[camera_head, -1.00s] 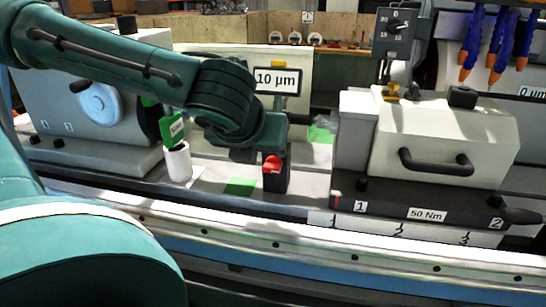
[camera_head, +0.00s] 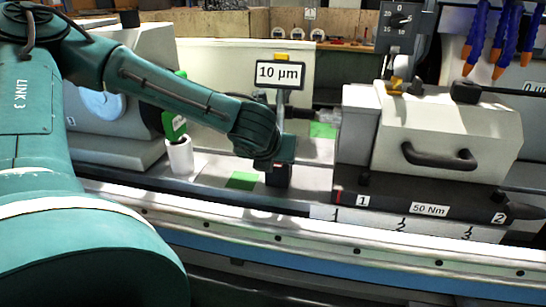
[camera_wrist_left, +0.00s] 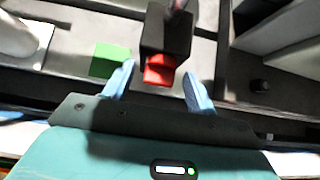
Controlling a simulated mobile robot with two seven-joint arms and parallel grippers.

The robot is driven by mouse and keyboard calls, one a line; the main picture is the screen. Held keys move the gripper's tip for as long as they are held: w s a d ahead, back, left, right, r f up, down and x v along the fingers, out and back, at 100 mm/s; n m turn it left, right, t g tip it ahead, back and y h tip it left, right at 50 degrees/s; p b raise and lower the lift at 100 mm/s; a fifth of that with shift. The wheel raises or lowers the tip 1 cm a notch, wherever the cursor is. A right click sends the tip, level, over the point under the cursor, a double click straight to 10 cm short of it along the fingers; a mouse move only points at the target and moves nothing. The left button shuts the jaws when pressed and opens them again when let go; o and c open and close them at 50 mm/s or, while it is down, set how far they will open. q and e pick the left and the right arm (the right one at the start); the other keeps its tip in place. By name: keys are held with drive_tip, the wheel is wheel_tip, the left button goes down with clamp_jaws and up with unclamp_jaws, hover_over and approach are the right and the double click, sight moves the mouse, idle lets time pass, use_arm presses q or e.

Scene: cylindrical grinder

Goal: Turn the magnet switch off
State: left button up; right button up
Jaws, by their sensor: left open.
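The magnet base is a black block (camera_head: 279,178) on the machine table, below the "10 µm" sign (camera_head: 279,74). It also shows in the left wrist view (camera_wrist_left: 166,32) at top centre, with a red switch (camera_wrist_left: 159,70) on its near face. No contact is visible.
A green square (camera_head: 243,180) lies left of the block. A white cylinder with a green tag (camera_head: 180,157) stands further left. The headstock with a black handle (camera_head: 440,158) and "50 Nm" label is close on the right. A rail (camera_head: 330,231) runs along the front.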

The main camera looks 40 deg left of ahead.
use_arm(q)
drive_tip(key=shift+c, duration=0.3)
drive_tip(key=c, duration=0.9)
drive_tip(key=shift+c, duration=0.2)
